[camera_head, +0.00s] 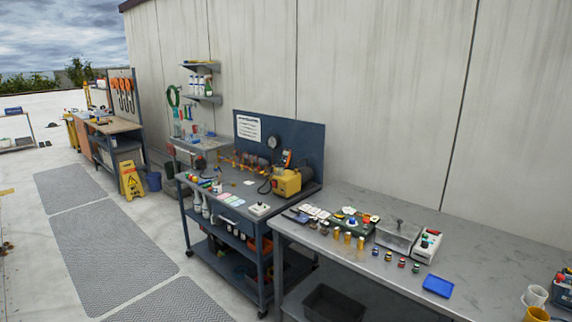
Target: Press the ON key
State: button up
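I cannot make out an ON key or any lettering at this size. A white-topped device (428,243) with small coloured parts on it, one of them red, stands on the grey bench at the right. A small pale box (259,209) with a dark spot on top lies near the front right corner of the blue cart. A yellow machine (287,182) sits on the cart's back right. Any of these may carry keys; I cannot tell. My gripper is not in view.
A yellow floor sign (131,181) stands farther back. Floor mats (110,245) lie at the left, clear.

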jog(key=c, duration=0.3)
